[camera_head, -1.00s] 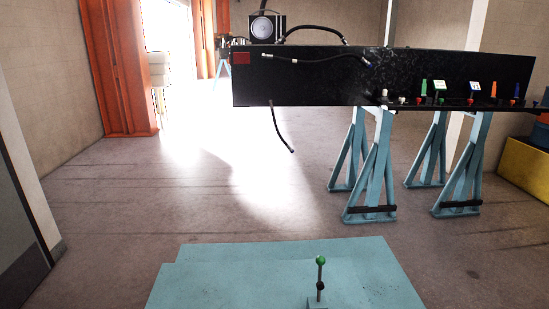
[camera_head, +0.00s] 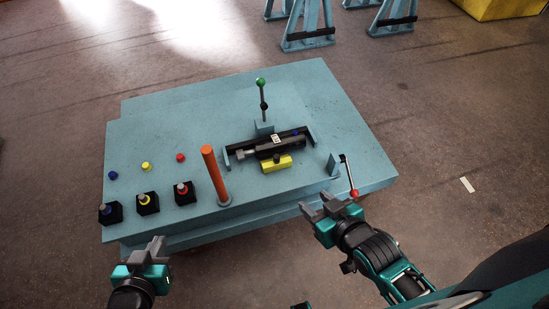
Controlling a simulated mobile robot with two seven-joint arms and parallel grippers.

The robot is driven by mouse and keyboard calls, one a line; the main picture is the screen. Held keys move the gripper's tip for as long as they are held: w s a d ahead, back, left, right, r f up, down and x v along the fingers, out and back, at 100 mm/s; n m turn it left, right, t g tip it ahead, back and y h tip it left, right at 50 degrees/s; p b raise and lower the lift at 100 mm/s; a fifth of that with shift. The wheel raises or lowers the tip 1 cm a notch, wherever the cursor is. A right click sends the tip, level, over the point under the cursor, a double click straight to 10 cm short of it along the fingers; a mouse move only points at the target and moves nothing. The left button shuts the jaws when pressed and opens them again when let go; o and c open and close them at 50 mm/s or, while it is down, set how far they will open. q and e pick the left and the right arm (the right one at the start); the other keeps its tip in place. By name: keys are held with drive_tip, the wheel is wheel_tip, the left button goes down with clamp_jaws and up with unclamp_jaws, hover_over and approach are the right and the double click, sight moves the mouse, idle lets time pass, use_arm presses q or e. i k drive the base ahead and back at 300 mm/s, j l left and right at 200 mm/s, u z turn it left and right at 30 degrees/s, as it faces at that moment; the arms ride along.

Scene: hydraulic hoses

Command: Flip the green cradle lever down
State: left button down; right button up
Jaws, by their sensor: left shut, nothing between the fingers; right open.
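The green-knobbed lever (camera_head: 264,103) stands nearly upright at the back of the cradle (camera_head: 229,158) on the light-blue table. Its green ball (camera_head: 261,82) is at the top. A dark cylinder (camera_head: 262,149) with a white label lies across the cradle, and a yellow block (camera_head: 277,164) is at its front. My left gripper (camera_head: 156,244) is shut and empty in front of the table's front-left edge. My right gripper (camera_head: 318,202) is open and empty near the table's front edge, below and right of the cradle. Both are well away from the lever.
An orange post (camera_head: 213,173) stands left of the cradle. Several black blocks with coloured rings, such as the red-ringed one (camera_head: 184,195), stand at the table's left. A red-knobbed crank (camera_head: 348,175) is at the right edge, close to my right gripper. Blue trestles (camera_head: 309,30) stand behind.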

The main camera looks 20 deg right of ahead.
sight(260, 81)
drive_tip(key=z, duration=1.65)
drive_tip(key=i+j, duration=0.3)
drive_tip(key=i, duration=0.1)
